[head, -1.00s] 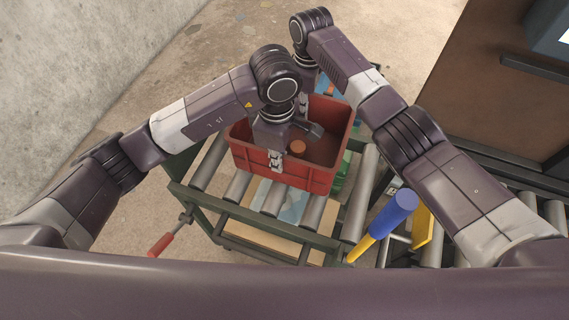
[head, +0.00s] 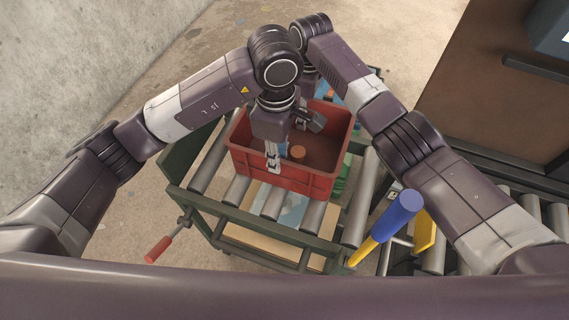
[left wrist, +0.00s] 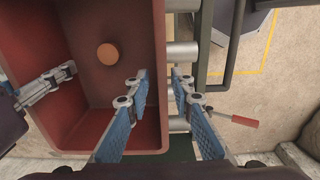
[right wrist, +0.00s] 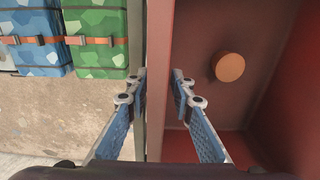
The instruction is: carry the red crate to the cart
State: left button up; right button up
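The red crate (head: 330,181) stands upright on grey rollers in a green frame (head: 290,233). An orange-brown round piece (head: 298,152) lies in it. My left gripper (head: 273,163) is at the crate's near wall. In the left wrist view its fingers (left wrist: 159,90) are apart, one on each side of the wall. My right gripper (right wrist: 159,85) is at the opposite wall, also with spread fingers straddling the rim. In the head view its fingertips are partly hidden. I cannot tell which of the green frame and the rollers farther right is the cart.
More rollers (head: 433,259) run to the right. A blue cylinder (head: 398,212) on a yellow handle stands near the frame's right end. A red-handled lever (head: 158,250) sticks out at lower left. Blue and green camouflage packs (right wrist: 105,30) show beyond the crate.

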pick_arm(q)
notch_tip(320, 180, up, 8)
jog(key=shift+f, duration=0.25)
jog(key=shift+r, duration=0.1)
pick_arm(e)
notch_tip(320, 180, up, 12)
pick_arm(q)
jog(key=shift+r, duration=0.1)
dwell(0.6)
